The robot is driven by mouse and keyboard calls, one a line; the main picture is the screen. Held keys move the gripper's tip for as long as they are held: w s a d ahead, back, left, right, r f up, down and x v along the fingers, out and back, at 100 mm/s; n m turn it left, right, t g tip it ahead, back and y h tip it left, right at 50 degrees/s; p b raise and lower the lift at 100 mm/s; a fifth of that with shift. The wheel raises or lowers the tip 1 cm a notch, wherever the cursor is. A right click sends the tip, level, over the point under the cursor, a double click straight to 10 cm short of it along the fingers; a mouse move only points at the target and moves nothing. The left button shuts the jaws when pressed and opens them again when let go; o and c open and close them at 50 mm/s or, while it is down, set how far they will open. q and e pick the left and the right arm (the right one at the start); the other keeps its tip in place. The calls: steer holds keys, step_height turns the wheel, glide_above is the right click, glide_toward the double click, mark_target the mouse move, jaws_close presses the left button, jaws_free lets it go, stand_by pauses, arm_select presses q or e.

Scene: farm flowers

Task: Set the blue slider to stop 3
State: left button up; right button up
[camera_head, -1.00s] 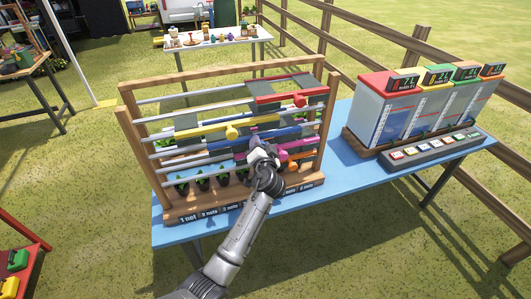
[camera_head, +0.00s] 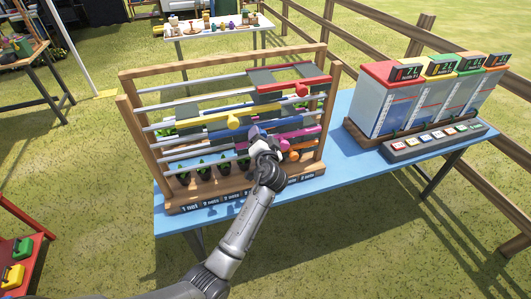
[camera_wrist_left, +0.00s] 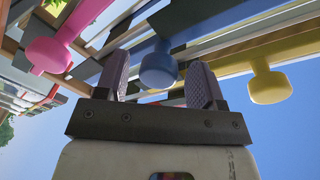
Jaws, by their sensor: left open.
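The blue slider shows in the left wrist view as a round blue knob (camera_wrist_left: 158,65) on a long blue bar. My left gripper (camera_wrist_left: 160,84) is open, with one finger on each side of the knob. Whether the fingers touch it cannot be told. In the head view my left gripper (camera_head: 262,139) is at the front of the wooden slider rack (camera_head: 132,150) and hides the blue knob. Stop marks for the blue slider cannot be made out. My right gripper is not in view.
A yellow slider (camera_head: 234,123), a red slider (camera_head: 302,89) and a pink slider (camera_wrist_left: 48,52) have knobs on neighbouring rails. Potted plants stand inside the rack. A box unit (camera_head: 390,105) with displays and a button panel (camera_head: 430,141) stand right on the blue table (camera_head: 345,170).

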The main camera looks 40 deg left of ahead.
arm_select(q)
steer(key=v, duration=1.2)
steer(key=shift+s+d, duration=0.1)
steer(key=s+d+f+g+h, duration=0.2)
steer(key=s+d+f+h, duration=0.4)
steer(key=s+d+h, duration=0.5)
steer(key=s+d+f+m+g+h, duration=0.1)
steer(key=s+f+m+g+h, duration=0.15)
steer(key=s+f, duration=0.65)
steer(key=s+f+m+g+h, duration=0.1)
steer(key=s+f+g, duration=0.4)
steer(key=s, duration=0.8)
step_height(320, 180, up, 30)
steer(key=t+p, duration=0.1)
steer(key=p, duration=2.8)
steer(key=shift+f+t+p, duration=0.15)
steer(key=shift+t+p, duration=0.2)
